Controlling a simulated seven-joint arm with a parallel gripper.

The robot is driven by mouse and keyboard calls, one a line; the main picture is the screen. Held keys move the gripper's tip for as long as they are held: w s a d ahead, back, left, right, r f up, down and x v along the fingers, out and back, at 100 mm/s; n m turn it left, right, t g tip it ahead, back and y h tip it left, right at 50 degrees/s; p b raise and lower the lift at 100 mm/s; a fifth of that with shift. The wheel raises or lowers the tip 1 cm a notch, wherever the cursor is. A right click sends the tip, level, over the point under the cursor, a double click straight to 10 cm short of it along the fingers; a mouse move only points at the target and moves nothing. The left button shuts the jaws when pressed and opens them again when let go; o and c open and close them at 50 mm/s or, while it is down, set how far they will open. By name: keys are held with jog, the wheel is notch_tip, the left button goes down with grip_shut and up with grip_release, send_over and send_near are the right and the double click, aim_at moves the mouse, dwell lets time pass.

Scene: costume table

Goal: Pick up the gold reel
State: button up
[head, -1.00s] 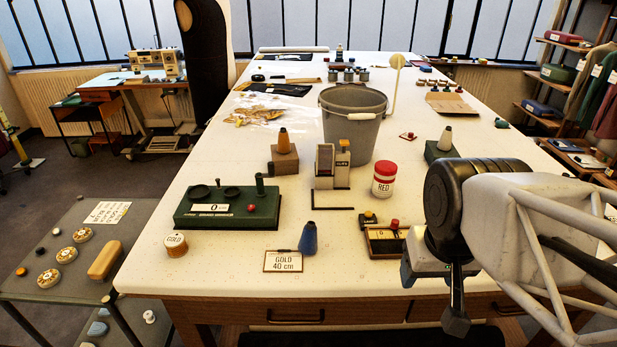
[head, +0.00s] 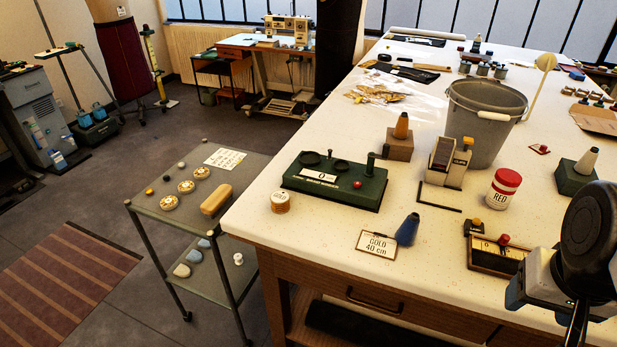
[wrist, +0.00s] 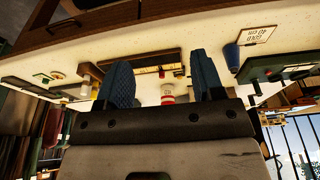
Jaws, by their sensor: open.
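The gold reel (head: 280,201) is a small round tan-and-white spool near the table's left front corner in the head view. It stands on the white tabletop, in front of the green device and left of the card reading GOLD 40 cm (head: 378,243). I cannot make it out surely in the wrist view. My gripper (head: 540,285) is at the right edge of the head view, far to the right of the reel and partly cut off. In the wrist view its two blue fingers (wrist: 162,82) stand apart with nothing held between them.
A green device (head: 335,182) is behind the reel. The red-lidded jar (head: 503,188), grey bucket (head: 483,125) and a small wooden box (head: 495,257) stand further right. A low side trolley (head: 165,205) is left of the table.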

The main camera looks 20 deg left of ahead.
dwell(0.3)
jog(key=o, duration=0.5)
jog(key=w+a+f+m+g+y, duration=0.1)
jog(key=w+a+m+y, duration=0.2)
jog(key=a, duration=0.5)
jog(key=w+a+f+m+g+y, duration=0.1)
jog(key=w+a+f+y, duration=0.15)
jog(key=w+a, duration=0.35)
jog(key=m+t+y, duration=0.3)
jog(key=m+y, duration=0.5)
jog(key=m, duration=0.8)
send_near(280, 202)
jog(key=w+a, duration=0.2)
jog(key=shift+w+a+f, duration=0.1)
jog(key=shift+a+f, duration=0.15)
jog(key=shift+f, duration=0.05)
jog(key=shift+w+a+f+m, duration=0.1)
jog(key=shift+a+f+m, duration=0.1)
jog(key=shift+m, duration=0.2)
